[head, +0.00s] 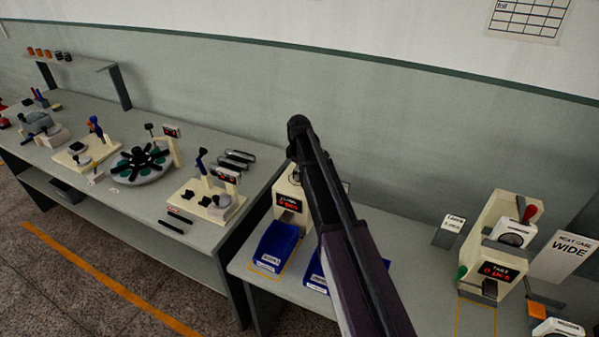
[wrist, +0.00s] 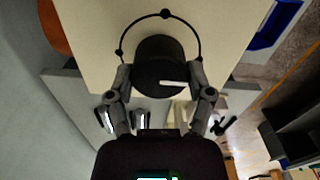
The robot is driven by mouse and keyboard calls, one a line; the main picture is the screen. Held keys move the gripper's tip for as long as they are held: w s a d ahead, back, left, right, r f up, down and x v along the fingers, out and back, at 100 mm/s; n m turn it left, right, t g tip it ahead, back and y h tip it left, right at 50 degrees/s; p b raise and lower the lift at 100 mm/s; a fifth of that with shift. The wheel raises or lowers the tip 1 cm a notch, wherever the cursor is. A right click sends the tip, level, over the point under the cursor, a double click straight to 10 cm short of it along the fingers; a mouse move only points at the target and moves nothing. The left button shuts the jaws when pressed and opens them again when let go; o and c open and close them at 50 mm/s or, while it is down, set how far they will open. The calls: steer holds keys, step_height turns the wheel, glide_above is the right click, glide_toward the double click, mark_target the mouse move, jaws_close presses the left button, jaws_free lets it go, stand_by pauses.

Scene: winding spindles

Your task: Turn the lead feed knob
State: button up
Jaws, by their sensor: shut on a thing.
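The knob (wrist: 158,52) is a round black dial with a white pointer line, on a cream panel (wrist: 100,40) in the wrist view. The pointer lies almost level, towards the right. A thin black arc with dots runs around the knob's far side. My gripper (wrist: 160,76) is shut on the knob, one grey finger on each side. In the head view, a cream machine (head: 287,189) with a red display stands beside and partly behind my dark arm. The knob and my fingertips cannot be made out there.
Blue bins (head: 273,247) stand in front of the cream machine. Another cream station (head: 497,240) with a red display stands to the right, beside a sign reading WIDE (head: 566,256). The left bench (head: 150,205) holds several fixtures.

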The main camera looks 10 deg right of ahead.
steer(key=shift+m, duration=0.4)
steer(key=m, duration=0.3)
steer(key=shift+m, duration=0.3)
steer(key=m, duration=1.3)
steer(key=shift+d, duration=0.1)
steer(key=shift+m, duration=0.3)
steer(key=o, duration=1.1)
